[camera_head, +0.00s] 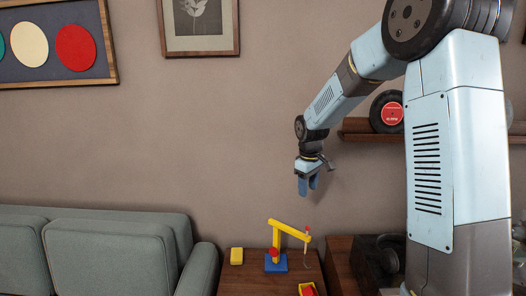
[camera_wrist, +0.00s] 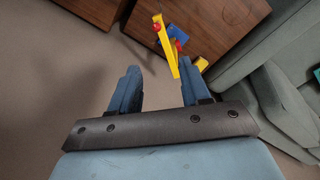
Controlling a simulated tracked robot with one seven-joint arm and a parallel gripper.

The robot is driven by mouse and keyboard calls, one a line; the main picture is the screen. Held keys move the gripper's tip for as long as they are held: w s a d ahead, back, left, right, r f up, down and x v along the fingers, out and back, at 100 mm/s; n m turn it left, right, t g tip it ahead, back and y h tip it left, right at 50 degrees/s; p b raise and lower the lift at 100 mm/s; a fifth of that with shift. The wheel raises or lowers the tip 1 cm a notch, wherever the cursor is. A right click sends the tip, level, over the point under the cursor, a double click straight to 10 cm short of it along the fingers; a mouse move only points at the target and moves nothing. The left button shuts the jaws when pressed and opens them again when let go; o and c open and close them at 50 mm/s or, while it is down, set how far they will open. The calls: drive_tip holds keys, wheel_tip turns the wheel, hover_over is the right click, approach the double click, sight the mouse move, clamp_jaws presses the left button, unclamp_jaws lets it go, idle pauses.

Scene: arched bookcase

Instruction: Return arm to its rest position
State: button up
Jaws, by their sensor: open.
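My gripper (camera_head: 308,184) hangs at the end of my bent arm, pointing down, in front of the wall and above a small wooden table (camera_head: 240,280). In the wrist view my gripper (camera_wrist: 157,88) shows its two blue fingers apart, with nothing between them but bare floor. A yellow toy crane (camera_head: 276,240) on a blue base stands on the table below my gripper. The toy crane (camera_wrist: 168,50) also shows in the wrist view, beyond the fingertips and apart from them.
A grey-green sofa (camera_head: 105,255) stands at the left. A wall shelf (camera_head: 358,133) holds a black record (camera_head: 387,112). A framed picture (camera_head: 199,48) hangs above. The wall around the gripper is clear.

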drive_tip(key=s+d+r+m+t, duration=0.1)
drive_tip(key=s+d+r+m, duration=0.1)
drive_tip(key=s+r, duration=0.55)
drive_tip(key=s+d+r+m+t, duration=0.1)
drive_tip(key=s+d+r+m, duration=0.15)
drive_tip(key=s+r, duration=0.55)
drive_tip(key=s+d+m+t, duration=0.1)
drive_tip(key=s+m, duration=0.1)
drive_tip(key=s, duration=0.7)
drive_tip(key=s+d+r+m+t, duration=0.1)
drive_tip(key=s+m, duration=0.1)
drive_tip(key=s, duration=0.7)
drive_tip(key=shift+d+r+t, duration=0.25)
drive_tip(key=shift+d+t, duration=0.05)
idle(0.4)
